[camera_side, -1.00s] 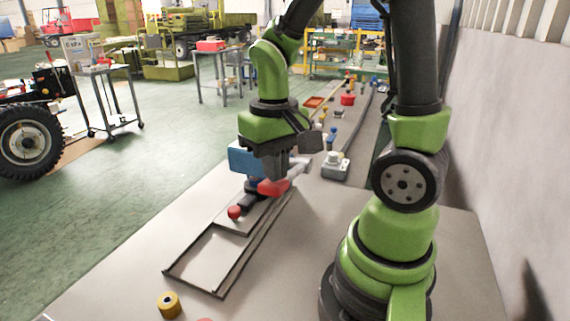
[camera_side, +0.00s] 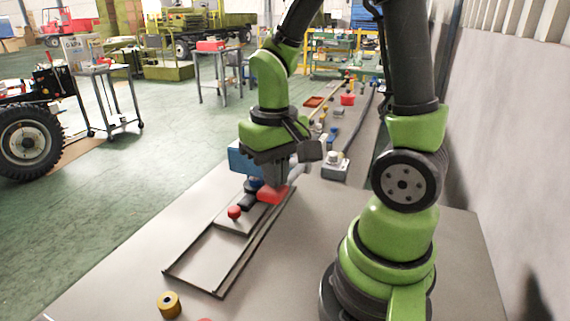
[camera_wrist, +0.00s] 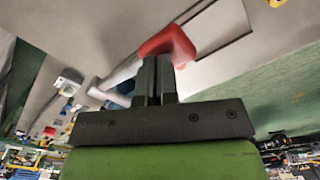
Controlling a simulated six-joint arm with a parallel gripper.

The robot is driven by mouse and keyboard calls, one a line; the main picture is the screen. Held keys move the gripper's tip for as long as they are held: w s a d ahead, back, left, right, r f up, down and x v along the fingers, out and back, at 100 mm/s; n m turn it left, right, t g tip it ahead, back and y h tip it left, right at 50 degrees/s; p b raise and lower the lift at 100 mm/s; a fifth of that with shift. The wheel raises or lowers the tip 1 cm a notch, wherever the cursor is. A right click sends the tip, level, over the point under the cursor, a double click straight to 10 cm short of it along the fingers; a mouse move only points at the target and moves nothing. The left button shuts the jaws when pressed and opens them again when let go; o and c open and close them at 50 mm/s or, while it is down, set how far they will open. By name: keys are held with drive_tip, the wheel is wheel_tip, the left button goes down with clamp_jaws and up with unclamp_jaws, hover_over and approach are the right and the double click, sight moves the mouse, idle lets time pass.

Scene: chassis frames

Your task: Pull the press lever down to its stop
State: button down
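The press has a blue body (camera_side: 240,160), partly hidden behind my gripper in the side view. Its lever is a grey bar (camera_side: 297,172) with a red handle (camera_side: 272,194), low beneath my fingertips. In the wrist view the red handle (camera_wrist: 165,43) lies across the fingertips, and the grey bar (camera_wrist: 117,76) runs off to the left. My gripper (camera_side: 277,180) points down; its two fingers (camera_wrist: 155,78) are side by side, with only a thin gap. The tips look to be at the handle, but contact is hard to make out.
A yellow cylinder (camera_side: 169,305) stands on the table near the front edge. A grey box (camera_side: 335,166) stands behind.

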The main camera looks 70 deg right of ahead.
drive_tip(key=shift+f, duration=1.85)
idle(1.8)
drive_tip(key=shift+r, duration=0.1)
wheel_tip(320, 180, up, 14)
idle(1.9)
idle(0.3)
drive_tip(key=s+a+r+n+t+y, duration=0.2)
drive_tip(key=s+a+t, duration=0.2)
drive_tip(key=a+t, duration=0.3)
drive_tip(key=shift+s+r, duration=0.35)
idle(0.4)
